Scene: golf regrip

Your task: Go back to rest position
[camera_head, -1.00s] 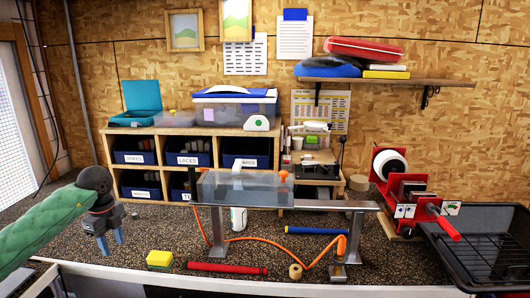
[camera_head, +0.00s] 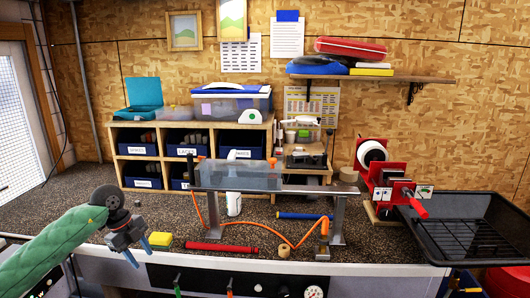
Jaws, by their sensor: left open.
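My left gripper (camera_head: 143,254) is at the lower left, on the end of my green-sleeved arm. My right gripper does not show in this view.
A black tray (camera_head: 440,238) and red machine (camera_head: 388,175) stand right.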

